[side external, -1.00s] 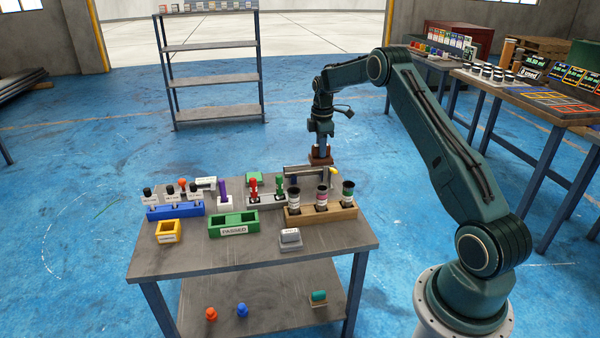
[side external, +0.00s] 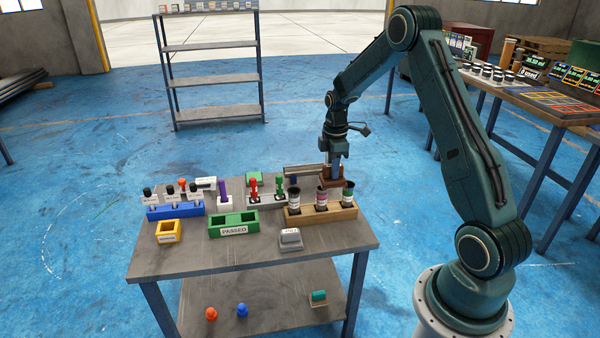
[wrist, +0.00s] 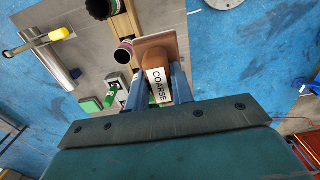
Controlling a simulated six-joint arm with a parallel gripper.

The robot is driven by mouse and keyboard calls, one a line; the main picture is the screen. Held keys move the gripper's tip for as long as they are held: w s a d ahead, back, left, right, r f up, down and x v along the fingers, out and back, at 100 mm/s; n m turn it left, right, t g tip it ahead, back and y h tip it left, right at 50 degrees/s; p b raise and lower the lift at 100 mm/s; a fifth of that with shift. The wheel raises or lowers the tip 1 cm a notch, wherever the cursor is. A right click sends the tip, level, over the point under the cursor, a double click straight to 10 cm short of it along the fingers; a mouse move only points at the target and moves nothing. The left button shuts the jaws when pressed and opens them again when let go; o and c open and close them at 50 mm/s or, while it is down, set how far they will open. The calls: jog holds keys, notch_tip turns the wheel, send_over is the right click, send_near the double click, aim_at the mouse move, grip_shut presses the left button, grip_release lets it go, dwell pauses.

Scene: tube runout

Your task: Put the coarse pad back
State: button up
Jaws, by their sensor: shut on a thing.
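The coarse pad, a brown block with a white COARSE label (wrist: 157,86), is between my fingers in the wrist view. In the side view the brown pad (side external: 333,175) shows under my gripper (side external: 333,161), at the back right edge of the table behind the wooden rack. My gripper (wrist: 155,92) is shut on the pad's upper part. The pad looks held above the table; the gap beneath it is hard to judge. A grey block with a label (side external: 290,238) sits at the table's front right; its text is too small to read.
The wooden rack (side external: 293,221) with black-topped containers stands just in front of the pad. A green PASSED tray (side external: 212,229) and yellow bin (side external: 160,236) stand in front. Bare tabletop shows at front right.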

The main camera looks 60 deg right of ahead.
jog(key=shift+s+a, duration=1)
jog(key=shift+s, duration=0.2)
jog(key=shift+f, duration=0.15)
notch_tip(320, 180, down, 20)
jog(key=shift+r, duration=0.1)
dwell(0.5)
jog(key=o, duration=1)
jog(key=shift+c, duration=0.2)
notch_tip(320, 180, up, 12)
jog(key=shift+r, duration=0.1)
dwell(0.6)
